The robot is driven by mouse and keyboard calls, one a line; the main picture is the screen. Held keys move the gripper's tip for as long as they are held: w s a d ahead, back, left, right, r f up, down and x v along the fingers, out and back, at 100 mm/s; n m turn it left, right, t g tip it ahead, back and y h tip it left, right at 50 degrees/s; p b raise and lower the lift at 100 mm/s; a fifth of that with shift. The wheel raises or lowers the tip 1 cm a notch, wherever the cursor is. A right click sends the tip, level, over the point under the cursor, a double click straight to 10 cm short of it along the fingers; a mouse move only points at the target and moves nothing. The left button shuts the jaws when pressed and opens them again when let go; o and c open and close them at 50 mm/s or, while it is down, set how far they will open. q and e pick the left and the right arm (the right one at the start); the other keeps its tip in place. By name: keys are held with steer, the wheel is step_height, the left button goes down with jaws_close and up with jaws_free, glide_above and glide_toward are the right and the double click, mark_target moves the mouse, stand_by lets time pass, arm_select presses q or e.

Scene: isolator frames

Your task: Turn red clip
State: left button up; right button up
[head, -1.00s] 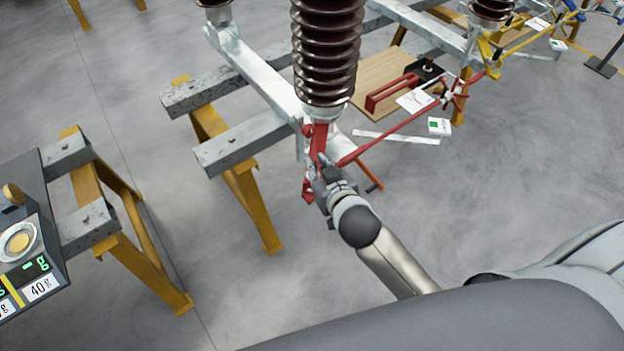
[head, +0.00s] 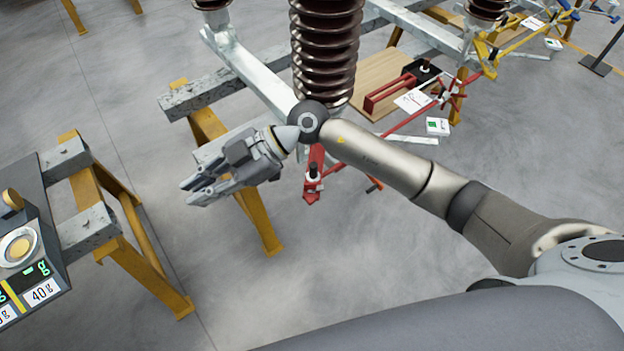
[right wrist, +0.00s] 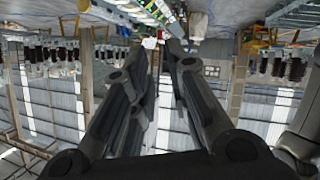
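The red clip (head: 314,160) hangs under the foot of the brown ribbed insulator (head: 326,50) in the head view. My left gripper is not in view.
A red rod (head: 405,121) runs from near the clip to a red cross-shaped handle (head: 450,95). A dark panel (head: 45,215) with a dial is at the far left. Open floor lies between.

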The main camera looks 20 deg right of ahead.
steer(key=w+d+f+m+h, duration=0.1)
steer(key=w+d+f+h, duration=0.1)
steer(key=d+f+h, duration=0.4)
steer(key=m+h, duration=0.5)
steer(key=h, duration=0.2)
glide_above(312, 183)
steer(key=shift+t, duration=0.3)
step_height(312, 183, down, 11)
steer(key=p, duration=0.3)
steer(key=shift+r, duration=0.1)
jaws_close()
